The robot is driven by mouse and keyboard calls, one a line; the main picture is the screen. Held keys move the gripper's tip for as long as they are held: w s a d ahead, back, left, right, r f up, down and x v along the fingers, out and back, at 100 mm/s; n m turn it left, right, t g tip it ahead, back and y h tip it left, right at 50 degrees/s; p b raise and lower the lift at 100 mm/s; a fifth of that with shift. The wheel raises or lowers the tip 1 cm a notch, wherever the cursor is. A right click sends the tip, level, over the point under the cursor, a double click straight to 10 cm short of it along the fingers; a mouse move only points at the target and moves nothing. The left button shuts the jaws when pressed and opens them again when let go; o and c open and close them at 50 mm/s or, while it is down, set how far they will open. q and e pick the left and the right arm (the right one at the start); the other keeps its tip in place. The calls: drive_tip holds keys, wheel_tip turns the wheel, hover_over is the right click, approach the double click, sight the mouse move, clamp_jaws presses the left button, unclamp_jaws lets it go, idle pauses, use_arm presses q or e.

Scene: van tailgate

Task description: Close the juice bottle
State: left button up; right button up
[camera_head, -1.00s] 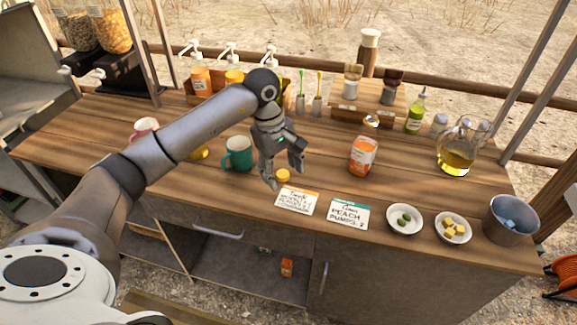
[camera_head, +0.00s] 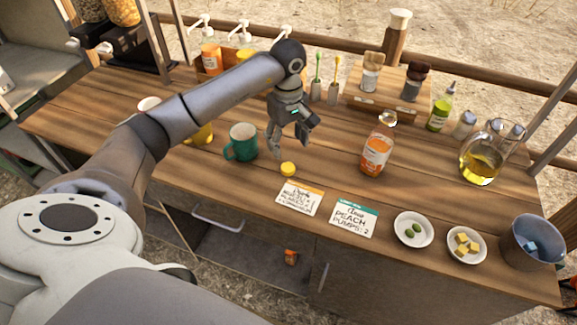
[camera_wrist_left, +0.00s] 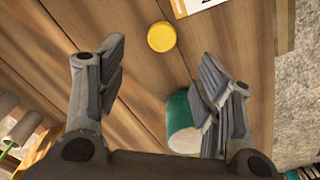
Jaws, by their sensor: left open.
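The juice bottle (camera_head: 376,155) stands upright on the wooden counter, with an orange label and orange contents. Its top shows no yellow cap. A small round yellow cap (camera_head: 288,169) lies on the counter to its left, between the green mug and the order cards. The cap also shows in the left wrist view (camera_wrist_left: 161,37), ahead of the fingers. My left gripper (camera_head: 291,150) is open and empty, over the counter just behind the cap and not touching it. In the wrist view its fingers (camera_wrist_left: 163,58) are spread wide. My right gripper is not in view.
A green mug (camera_head: 242,143) stands close left of the gripper; it shows beside the right-hand finger in the wrist view (camera_wrist_left: 181,122). Two cards (camera_head: 300,198), small bowls (camera_head: 413,230) and a metal bucket (camera_head: 533,240) line the front. A glass jug (camera_head: 482,165) stands right.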

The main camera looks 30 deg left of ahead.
sight(288, 167)
use_arm(q)
drive_tip(key=shift+f, duration=1.65)
drive_tip(key=shift+s+f+p, duration=0.1)
drive_tip(key=shift+f+p, duration=0.15)
drive_tip(key=shift+p, duration=0.2)
drive_tip(key=f+p, duration=0.1)
drive_tip(key=f, duration=0.3)
drive_tip(key=shift+s+d+f+p, duration=0.1)
drive_tip(key=shift+s+d+p, duration=0.1)
drive_tip(key=shift+p, duration=0.2)
drive_tip(key=shift+w+f, duration=0.1)
drive_tip(key=shift+f, duration=0.15)
drive_tip(key=c, duration=0.8)
